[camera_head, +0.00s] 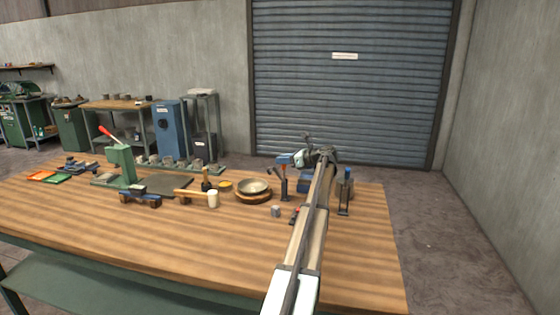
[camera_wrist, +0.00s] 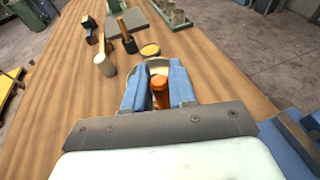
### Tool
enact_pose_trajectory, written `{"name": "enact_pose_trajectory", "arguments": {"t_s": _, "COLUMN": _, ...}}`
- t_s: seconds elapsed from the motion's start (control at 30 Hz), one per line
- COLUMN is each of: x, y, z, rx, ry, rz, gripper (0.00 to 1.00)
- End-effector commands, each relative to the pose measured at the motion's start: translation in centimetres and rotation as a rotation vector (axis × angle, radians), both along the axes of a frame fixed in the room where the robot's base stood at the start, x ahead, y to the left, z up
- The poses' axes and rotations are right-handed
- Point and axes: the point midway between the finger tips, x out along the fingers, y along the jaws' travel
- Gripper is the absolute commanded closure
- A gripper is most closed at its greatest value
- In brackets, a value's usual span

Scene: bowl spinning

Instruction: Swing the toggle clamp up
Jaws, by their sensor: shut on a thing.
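My gripper (camera_wrist: 158,76) shows in the wrist view with its two blue fingers on either side of an orange handle (camera_wrist: 160,93), closed on it. I take this to be the toggle clamp's handle. In the head view my gripper (camera_head: 285,159) points left from the end of my arm, just above a dark upright lever (camera_head: 284,186) right of the bowl. The lever stands about upright on the bench. Its top is close to my fingers, and the contact there is too small to make out. The clamp's base is partly hidden by my arm.
A small grey block (camera_head: 276,211) lies in front. A blue and black upright device (camera_head: 344,191) stands right of my arm. The front bench is clear.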

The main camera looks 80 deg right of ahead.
Motion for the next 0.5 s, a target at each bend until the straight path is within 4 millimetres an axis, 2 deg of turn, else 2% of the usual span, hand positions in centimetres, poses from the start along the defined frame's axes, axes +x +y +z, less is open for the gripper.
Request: {"name": "enact_pose_trajectory", "arguments": {"t_s": 0.5, "x": -0.41, "y": -0.01, "z": 0.00, "rx": -0.001, "ry": -0.040, "rz": 0.001, "gripper": 1.00}}
